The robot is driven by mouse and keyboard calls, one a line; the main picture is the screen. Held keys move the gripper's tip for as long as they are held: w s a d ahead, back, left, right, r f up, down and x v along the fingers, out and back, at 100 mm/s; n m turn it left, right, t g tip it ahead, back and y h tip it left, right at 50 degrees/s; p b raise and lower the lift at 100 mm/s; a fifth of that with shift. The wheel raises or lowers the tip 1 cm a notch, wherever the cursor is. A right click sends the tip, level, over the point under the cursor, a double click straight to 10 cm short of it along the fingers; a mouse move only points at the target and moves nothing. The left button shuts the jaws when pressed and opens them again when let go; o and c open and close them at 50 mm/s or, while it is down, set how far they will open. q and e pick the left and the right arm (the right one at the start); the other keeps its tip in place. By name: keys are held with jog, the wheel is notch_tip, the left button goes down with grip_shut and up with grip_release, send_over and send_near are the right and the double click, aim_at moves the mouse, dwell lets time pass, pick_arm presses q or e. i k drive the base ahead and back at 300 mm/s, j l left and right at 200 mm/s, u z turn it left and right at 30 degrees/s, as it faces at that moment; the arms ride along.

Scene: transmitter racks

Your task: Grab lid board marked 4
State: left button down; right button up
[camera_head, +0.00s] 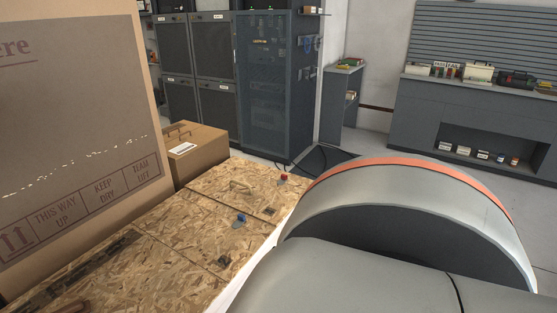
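Chipboard lid boards lie side by side on a low crate or bench in the lower left. The far board (215,180) has a pale handle (240,186) on top. A middle board (195,225) and a near board (150,272) lie closer to me, with thin seams between them. I cannot read a number 4 on any of them. A red knob (284,177), a blue clip-like part (240,219) and a dark part (223,261) sit along the right edge. Neither gripper is in view. My own grey arm link with an orange band covers the lower right and hides what is behind it.
A large cardboard box (70,110) stands at the left, beside the boards. A smaller cardboard box (190,153) stands behind them. Dark racks (270,85) stand at the back. A grey workbench (470,120) is at the right, with open floor before it.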

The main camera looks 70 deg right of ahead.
aim_at(266, 203)
jog(key=z, duration=1.85)
jog(key=l+u, duration=0.1)
jog(key=u, duration=0.9)
jog(key=i+l+u, duration=0.1)
jog(key=l+u, duration=0.95)
jog(key=l, duration=0.25)
jog(key=k+l+u, duration=0.2)
jog(key=l, duration=0.3)
jog(key=k+l, duration=0.1)
jog(key=l, duration=0.3)
jog(key=l+u, duration=0.1)
jog(key=l, duration=0.3)
jog(key=k+l, duration=0.15)
jog(key=l, duration=0.2)
jog(key=k+l+u, duration=0.1)
jog(key=l, duration=0.3)
jog(key=k+l, duration=0.1)
jog(key=l, duration=0.25)
